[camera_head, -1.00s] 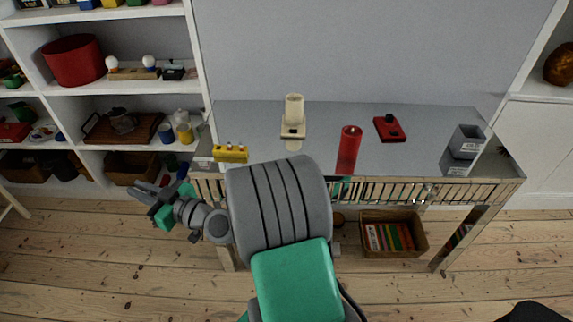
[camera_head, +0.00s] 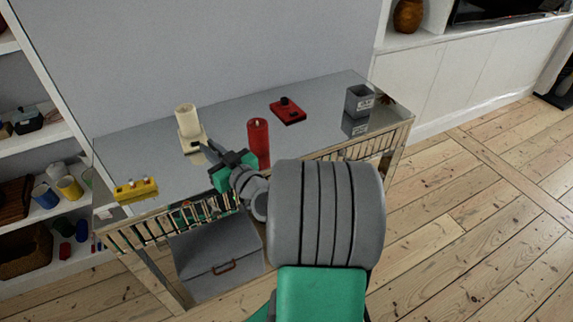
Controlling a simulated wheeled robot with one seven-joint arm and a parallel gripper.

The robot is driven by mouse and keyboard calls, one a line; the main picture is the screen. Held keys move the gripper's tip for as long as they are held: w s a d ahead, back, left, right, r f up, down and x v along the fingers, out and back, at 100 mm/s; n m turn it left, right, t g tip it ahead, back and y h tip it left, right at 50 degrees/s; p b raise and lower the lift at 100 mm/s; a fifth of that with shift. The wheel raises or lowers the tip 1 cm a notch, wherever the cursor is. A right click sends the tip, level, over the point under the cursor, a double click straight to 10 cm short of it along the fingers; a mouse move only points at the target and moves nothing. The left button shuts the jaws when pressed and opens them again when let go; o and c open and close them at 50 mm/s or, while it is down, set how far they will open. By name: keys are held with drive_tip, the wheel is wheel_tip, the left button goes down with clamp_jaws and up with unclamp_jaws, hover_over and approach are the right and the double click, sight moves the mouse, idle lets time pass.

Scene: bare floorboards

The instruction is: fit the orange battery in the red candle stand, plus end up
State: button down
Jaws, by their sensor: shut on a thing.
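My gripper (camera_head: 208,152) reaches over the front left of the table, fingers pointing up and left, just in front of the cream stand. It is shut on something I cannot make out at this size. I see no orange battery clearly anywhere. A red flat base with a black knob (camera_head: 288,111) lies at the back middle of the table. An upright red cylinder (camera_head: 258,140), like a candle with a dark spot on top, stands near the front edge, right of my gripper. I cannot tell which red thing is the candle stand.
A cream stand with an upright cream cylinder (camera_head: 187,121) is close behind my fingertips. A yellow block with small knobs (camera_head: 136,190) lies at the left end. A grey open box (camera_head: 359,101) stands at the right. The glossy tabletop (camera_head: 330,118) is clear between them.

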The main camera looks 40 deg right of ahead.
drive_tip(key=s+d+m+h+b, duration=0.25)
drive_tip(key=s+d+h, duration=0.2)
drive_tip(key=d, duration=0.65)
drive_tip(key=shift+m+h, duration=0.25)
drive_tip(key=shift+m, duration=0.2)
drive_tip(key=w+d+f, duration=0.1)
drive_tip(key=d+f, duration=0.2)
drive_tip(key=d, duration=0.1)
drive_tip(key=w+d+f, duration=0.2)
drive_tip(key=d+f, duration=0.1)
drive_tip(key=d, duration=0.1)
drive_tip(key=w+d+f, duration=0.2)
drive_tip(key=d+f, duration=0.1)
drive_tip(key=d, duration=0.1)
drive_tip(key=shift+b, duration=0.3)
drive_tip(key=shift+d+f, duration=0.15)
drive_tip(key=shift+f, duration=0.2)
drive_tip(key=shift+d+f, duration=0.15)
drive_tip(key=shift+f, duration=1.5)
drive_tip(key=shift+f+b, duration=0.2)
drive_tip(key=shift+b, duration=0.1)
drive_tip(key=c, duration=1.7)
unclamp_jaws()
drive_tip(key=shift+c, duration=0.2)
drive_tip(key=shift+r, duration=0.15)
